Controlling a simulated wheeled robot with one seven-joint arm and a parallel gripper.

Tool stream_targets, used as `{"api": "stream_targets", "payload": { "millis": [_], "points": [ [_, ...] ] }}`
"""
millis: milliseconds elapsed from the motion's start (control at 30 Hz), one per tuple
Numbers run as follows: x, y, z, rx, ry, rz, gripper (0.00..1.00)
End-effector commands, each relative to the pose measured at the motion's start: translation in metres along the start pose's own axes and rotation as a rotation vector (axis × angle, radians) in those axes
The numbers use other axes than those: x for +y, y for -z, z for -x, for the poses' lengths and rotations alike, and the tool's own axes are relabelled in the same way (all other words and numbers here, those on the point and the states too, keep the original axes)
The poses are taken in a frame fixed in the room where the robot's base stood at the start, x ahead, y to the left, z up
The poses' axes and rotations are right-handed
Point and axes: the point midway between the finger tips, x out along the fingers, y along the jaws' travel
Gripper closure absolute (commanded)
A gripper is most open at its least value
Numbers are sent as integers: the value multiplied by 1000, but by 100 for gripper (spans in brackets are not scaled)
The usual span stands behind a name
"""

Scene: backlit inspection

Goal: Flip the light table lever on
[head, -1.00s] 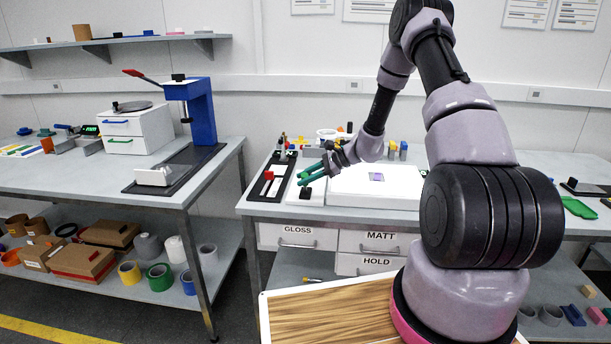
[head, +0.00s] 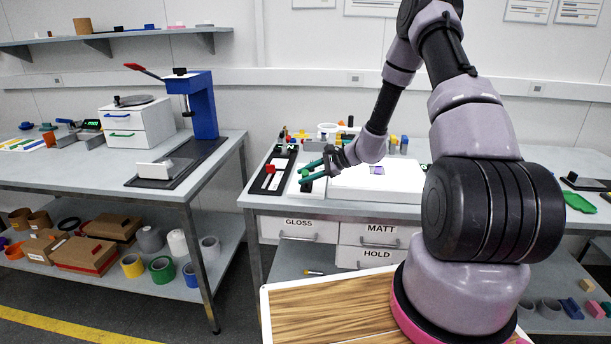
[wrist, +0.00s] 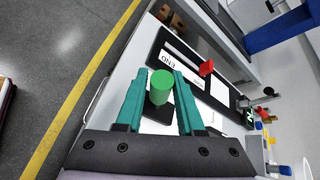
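The light table (head: 400,181) is a white, bright-topped box on the middle bench, with a small purple piece on it. At its left is a small dark lever base with a green cylindrical knob (wrist: 160,88). My gripper (head: 308,173) is over this base, its teal fingers pointing left. In the wrist view my gripper (wrist: 158,78) is open, with one finger on each side of the green knob. The gaps are very small, and I cannot tell whether the fingers touch it. The lower part of the lever is mostly hidden.
Left of the lever lies a black panel (head: 262,184) with a pale strip and a red knob (wrist: 206,68). Small coloured items stand behind on the bench. Drawers (head: 299,229) are under its front edge. A blue press (head: 203,108) stands on the left bench.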

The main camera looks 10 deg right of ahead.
Motion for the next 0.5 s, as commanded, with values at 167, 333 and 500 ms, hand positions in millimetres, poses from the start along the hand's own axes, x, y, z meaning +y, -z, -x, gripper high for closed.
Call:
{"api": "stream_targets", "payload": {
  "millis": [167, 333, 500],
  "points": [
    [0, 0, 0, 0, 0, -1, 38],
    [0, 0, 0, -1, 0, -1, 38],
    [-1, 0, 13, 2, 3, -1, 38]
  ]
}}
